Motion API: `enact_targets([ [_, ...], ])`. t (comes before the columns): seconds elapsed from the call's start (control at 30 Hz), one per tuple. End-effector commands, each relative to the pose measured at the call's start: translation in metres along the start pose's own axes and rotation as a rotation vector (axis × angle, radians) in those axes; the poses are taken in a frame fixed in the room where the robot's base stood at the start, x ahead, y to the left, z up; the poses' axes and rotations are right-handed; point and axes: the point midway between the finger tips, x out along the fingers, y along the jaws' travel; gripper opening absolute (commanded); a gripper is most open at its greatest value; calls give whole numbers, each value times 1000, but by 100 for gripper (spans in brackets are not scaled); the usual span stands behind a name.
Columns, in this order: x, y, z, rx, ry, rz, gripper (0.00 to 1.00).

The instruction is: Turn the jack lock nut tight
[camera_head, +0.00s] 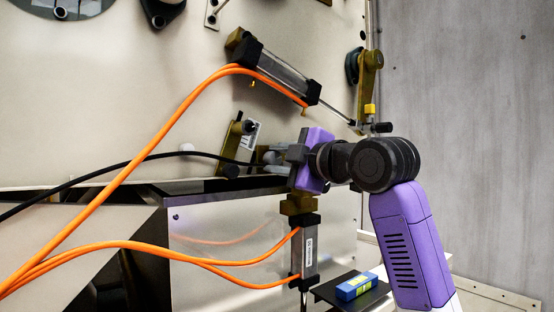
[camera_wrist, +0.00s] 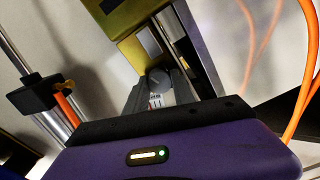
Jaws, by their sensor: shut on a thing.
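My gripper (camera_head: 272,156), at the end of the purple and black arm, is at the wall near the middle of the head view. In the wrist view my gripper (camera_wrist: 160,92) has its two dark fingers shut on a small grey, rounded part with pale markings, which looks like the jack lock nut (camera_wrist: 158,78). The nut sits in front of an olive and metal bracket (camera_wrist: 130,18). The fingers and the gripper body hide much of it, so its thread and seating cannot be seen.
An upper cylinder (camera_head: 283,73) and a lower cylinder (camera_head: 310,250) flank my gripper, with orange hoses (camera_head: 150,165) running left. A black cable (camera_head: 80,180) passes behind them. A grey wall (camera_head: 460,130) stands right.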

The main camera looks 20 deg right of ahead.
Motion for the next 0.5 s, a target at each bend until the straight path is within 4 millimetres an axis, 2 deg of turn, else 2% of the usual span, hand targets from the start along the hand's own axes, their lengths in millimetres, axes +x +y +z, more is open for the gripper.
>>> enact_targets([
  [0.5, 0, -1, 2, 491, -4, -2, 0],
])
